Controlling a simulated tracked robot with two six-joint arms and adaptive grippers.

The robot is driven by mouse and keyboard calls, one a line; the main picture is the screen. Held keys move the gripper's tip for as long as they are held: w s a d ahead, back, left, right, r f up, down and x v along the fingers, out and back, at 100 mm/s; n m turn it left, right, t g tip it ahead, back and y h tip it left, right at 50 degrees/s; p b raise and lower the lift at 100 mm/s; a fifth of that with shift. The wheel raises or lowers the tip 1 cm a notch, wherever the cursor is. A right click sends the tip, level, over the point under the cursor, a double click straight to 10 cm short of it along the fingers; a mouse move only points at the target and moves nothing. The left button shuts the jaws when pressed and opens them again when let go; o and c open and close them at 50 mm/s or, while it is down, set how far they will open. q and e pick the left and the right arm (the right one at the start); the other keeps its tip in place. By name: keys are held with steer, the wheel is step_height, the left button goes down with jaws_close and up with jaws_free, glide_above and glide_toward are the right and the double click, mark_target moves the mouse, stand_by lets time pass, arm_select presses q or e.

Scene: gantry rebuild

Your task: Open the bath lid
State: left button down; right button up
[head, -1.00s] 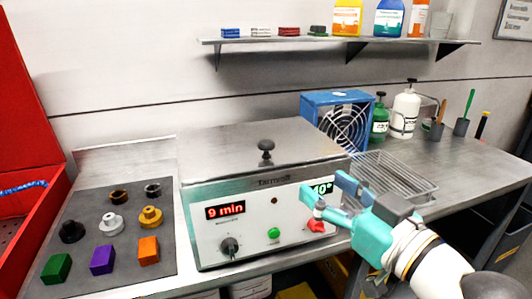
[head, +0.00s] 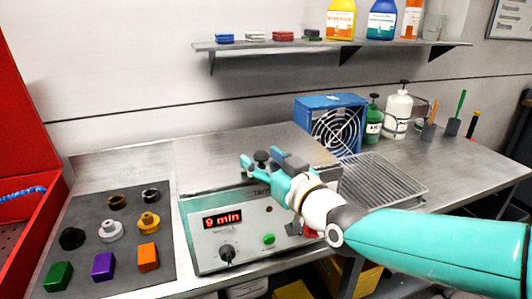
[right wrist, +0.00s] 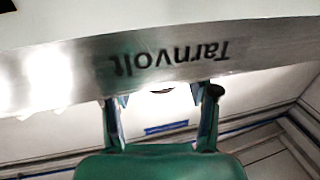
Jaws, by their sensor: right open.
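The bath (head: 205,248) is a steel box with a light front panel, a red "9 min" display, a dial and a green button. Its steel lid (head: 215,165) lies shut on top. The lid's black knob (head: 262,156) shows between the fingertips of my right gripper (head: 263,160) in the head view. That gripper is open; I cannot tell whether it touches the knob. In the right wrist view, the two fingers (right wrist: 162,105) reach towards the metal strip marked "Tarnvolt" (right wrist: 170,65). My right arm hides the panel's right part. My left gripper is out of view.
A blue fan box (head: 335,125) and a wire rack (head: 378,180) stand to the right. A dark mat (head: 90,225) with coloured blocks and rings lies left, beside a red case (head: 35,215). A shelf (head: 300,46) with bottles hangs above.

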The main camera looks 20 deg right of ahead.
steer(key=shift+w+a, duration=0.15)
steer(key=shift+w, duration=0.3)
jaws_close()
